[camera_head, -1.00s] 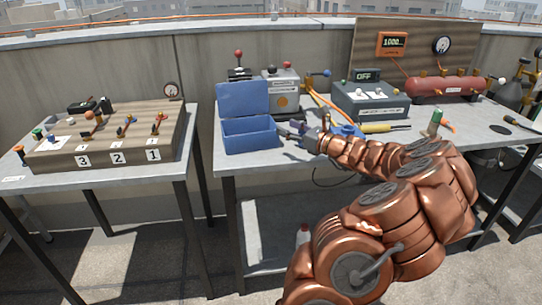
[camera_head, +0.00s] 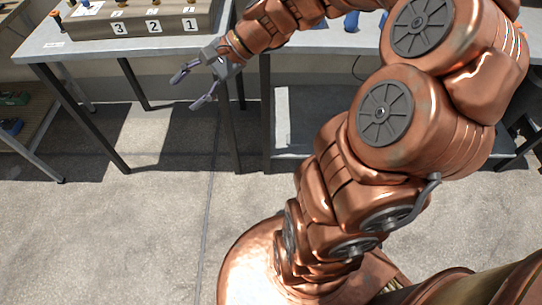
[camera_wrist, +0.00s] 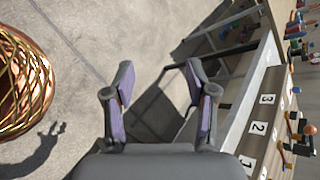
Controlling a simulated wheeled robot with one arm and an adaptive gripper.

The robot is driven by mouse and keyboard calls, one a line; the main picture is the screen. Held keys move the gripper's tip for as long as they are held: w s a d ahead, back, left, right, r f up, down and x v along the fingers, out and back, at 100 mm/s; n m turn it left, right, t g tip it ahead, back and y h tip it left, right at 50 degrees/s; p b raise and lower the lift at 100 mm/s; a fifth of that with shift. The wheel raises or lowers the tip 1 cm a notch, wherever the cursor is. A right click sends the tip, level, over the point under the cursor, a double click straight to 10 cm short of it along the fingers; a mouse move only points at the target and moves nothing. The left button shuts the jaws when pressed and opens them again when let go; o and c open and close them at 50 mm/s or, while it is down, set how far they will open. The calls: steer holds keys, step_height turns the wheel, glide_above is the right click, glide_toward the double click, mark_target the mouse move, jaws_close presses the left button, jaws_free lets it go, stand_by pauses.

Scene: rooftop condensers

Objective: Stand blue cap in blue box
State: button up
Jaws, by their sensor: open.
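My gripper (camera_head: 188,90) is open and empty. It hangs in front of the right end of the left table, pointing left over the floor. In the wrist view its two fingers (camera_wrist: 160,85) are spread with only floor and table legs between them. A small blue piece (camera_head: 86,3), which may be the blue cap, shows at the top edge by a white patch on the numbered board (camera_head: 148,22). It is cut off, so I cannot be sure. The blue box is out of the current views.
The left table (camera_head: 50,42) carries the board; in the wrist view, the board's face (camera_wrist: 247,150) and several coloured knobs lie at the right. A right table (camera_head: 305,42) stands behind my arm. A low shelf (camera_head: 35,110) is at far left. Open floor lies in front.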

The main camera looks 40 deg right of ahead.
steer(key=s+a+f+n+g+h, duration=0.25)
steer(key=s+a+n, duration=0.25)
steer(key=s, duration=0.4)
steer(key=s+d+f+n+g+h, duration=0.2)
steer(key=s+d+n+h, duration=0.1)
steer(key=s, duration=0.5)
steer(key=s+d+f+n+g+h, duration=0.2)
steer(key=s+d+f+n+h, duration=0.1)
steer(key=s, duration=0.4)
steer(key=shift+s+d+n+h, duration=0.35)
steer(key=shift+d+n+h, duration=0.35)
steer(key=shift+n, duration=0.3)
steer(key=shift+a, duration=0.1)
